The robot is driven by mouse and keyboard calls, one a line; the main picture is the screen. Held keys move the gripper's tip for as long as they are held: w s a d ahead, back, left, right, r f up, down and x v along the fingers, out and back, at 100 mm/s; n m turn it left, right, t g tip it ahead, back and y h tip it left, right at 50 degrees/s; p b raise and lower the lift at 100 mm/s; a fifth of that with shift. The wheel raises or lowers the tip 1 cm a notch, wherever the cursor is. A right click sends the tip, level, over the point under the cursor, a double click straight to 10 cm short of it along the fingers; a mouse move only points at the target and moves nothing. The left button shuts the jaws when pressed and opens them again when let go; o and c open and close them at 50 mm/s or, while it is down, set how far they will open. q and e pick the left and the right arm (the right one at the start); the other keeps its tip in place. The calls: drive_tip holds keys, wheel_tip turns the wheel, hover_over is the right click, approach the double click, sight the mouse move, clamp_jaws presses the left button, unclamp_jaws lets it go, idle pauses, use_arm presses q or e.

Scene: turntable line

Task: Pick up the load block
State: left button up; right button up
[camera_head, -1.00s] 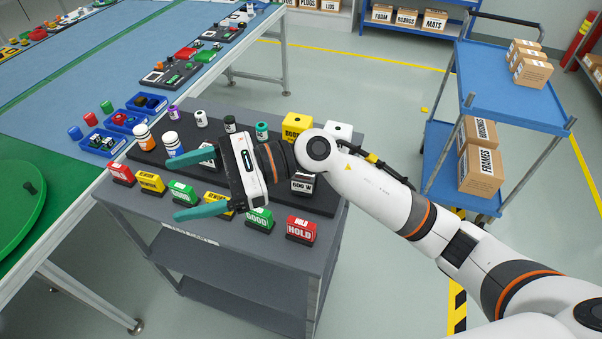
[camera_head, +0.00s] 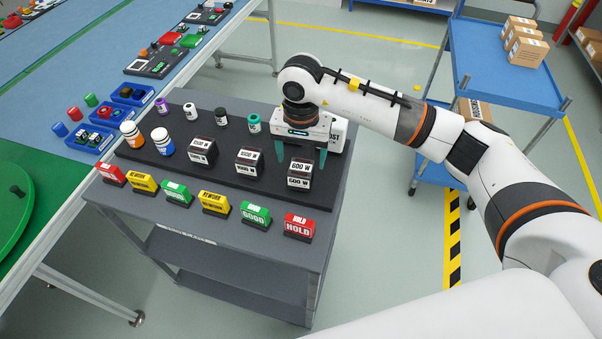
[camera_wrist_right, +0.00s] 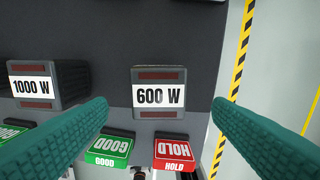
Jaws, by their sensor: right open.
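Three dark load blocks with white labels stand in a row on the black mat (camera_head: 222,178) of the grey cart. The right one, marked 600 W (camera_head: 299,173), also shows in the right wrist view (camera_wrist_right: 160,114). The middle block (camera_head: 249,163) and left block (camera_head: 202,151) have labels too small to read in the head view. A 1000 W block (camera_wrist_right: 47,84) shows at the left of the wrist view. My right gripper (camera_head: 302,155) points down, open and empty, just behind and above the 600 W block. In the wrist view its green fingers lie on either side of that block, apart from it.
Red, yellow and green sign blocks, including HOLD (camera_head: 299,226) and GOOD (camera_head: 255,215), line the cart's front edge.

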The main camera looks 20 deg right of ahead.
sight(301, 166)
drive_tip(key=f+p, duration=0.1)
drive_tip(key=f, duration=0.1)
drive_tip(key=f+p, duration=0.1)
drive_tip(key=f, duration=0.2)
drive_tip(key=shift+w+f, duration=0.2)
drive_tip(key=shift+f, duration=0.3)
drive_tip(key=shift+w+r, duration=0.1)
drive_tip(key=c, duration=1.4)
